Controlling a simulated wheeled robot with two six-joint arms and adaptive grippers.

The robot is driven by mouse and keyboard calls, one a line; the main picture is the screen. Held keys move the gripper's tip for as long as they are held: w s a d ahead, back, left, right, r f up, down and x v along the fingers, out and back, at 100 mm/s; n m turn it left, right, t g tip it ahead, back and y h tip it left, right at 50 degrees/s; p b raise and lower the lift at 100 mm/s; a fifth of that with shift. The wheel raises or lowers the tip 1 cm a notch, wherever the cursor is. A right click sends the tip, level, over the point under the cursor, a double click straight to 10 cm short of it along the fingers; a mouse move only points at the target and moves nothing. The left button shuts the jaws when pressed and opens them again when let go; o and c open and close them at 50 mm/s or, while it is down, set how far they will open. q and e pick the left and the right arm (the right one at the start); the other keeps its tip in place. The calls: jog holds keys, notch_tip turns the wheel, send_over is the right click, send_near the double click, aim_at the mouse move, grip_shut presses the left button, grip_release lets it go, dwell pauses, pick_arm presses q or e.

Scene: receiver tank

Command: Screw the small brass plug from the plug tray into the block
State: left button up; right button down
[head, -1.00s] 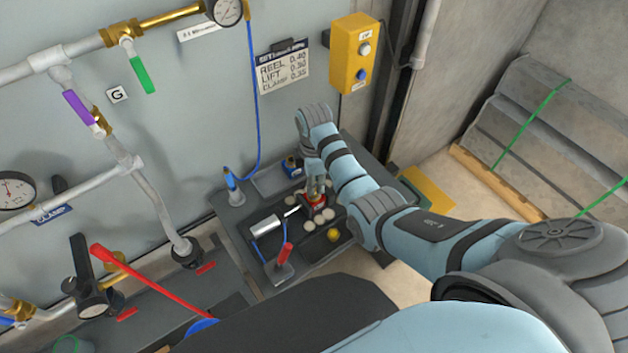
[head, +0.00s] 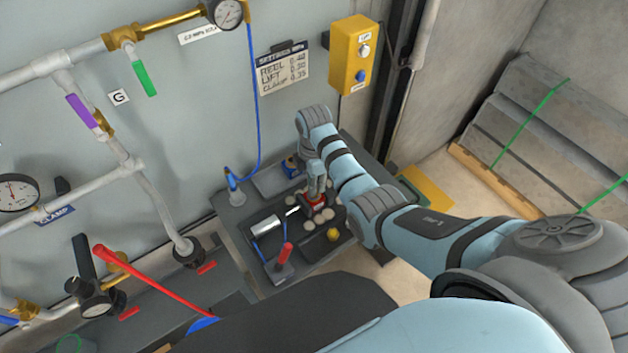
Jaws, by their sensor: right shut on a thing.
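My right gripper (head: 315,192) points down at the red-topped block (head: 313,198) on the grey bench. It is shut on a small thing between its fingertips. That thing is hidden by the fingers and too small to make out. A yellow, brass-like piece (head: 333,235) sits in a dark tray (head: 318,247) just in front of the block. I cannot tell whether it is a plug. My left gripper is not in view.
Pale round discs (head: 328,213) lie around the block. A silver cylinder (head: 265,227) and a red-handled tool (head: 284,254) are close on the left. A blue hose (head: 256,110) hangs behind. A yellow switch box (head: 355,55) is on the wall.

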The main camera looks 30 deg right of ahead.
jog(key=shift+f, duration=0.15)
jog(key=shift+f, duration=0.25)
dwell(0.3)
